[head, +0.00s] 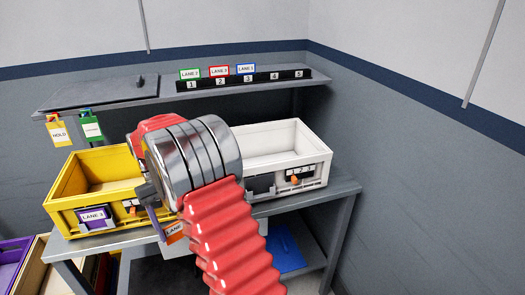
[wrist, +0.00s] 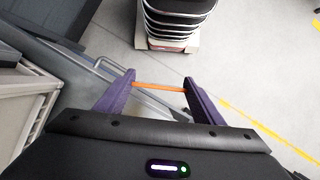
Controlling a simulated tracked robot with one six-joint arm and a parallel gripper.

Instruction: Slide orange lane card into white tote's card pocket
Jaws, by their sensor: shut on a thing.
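The orange lane card (head: 174,231) is held in my gripper (head: 160,214), low in front of the bench, between the yellow and white totes. In the wrist view the card (wrist: 158,86) shows edge-on as a thin orange strip between the two purple fingers of my gripper (wrist: 158,90). The white tote (head: 305,150) stands on the right of the bench, partly hidden behind my arm. Its dark card pocket (head: 262,184) on the front face looks empty where visible; its left part is hidden. The card is apart from it, to the left.
A yellow tote (head: 62,200) with a purple lane card (head: 95,218) stands on the left of the bench (head: 335,190). The shelf behind has a numbered rack (head: 290,76) with green, red and blue cards. HOLD and green tags hang at left. Stacked containers (wrist: 178,22) stand on the floor.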

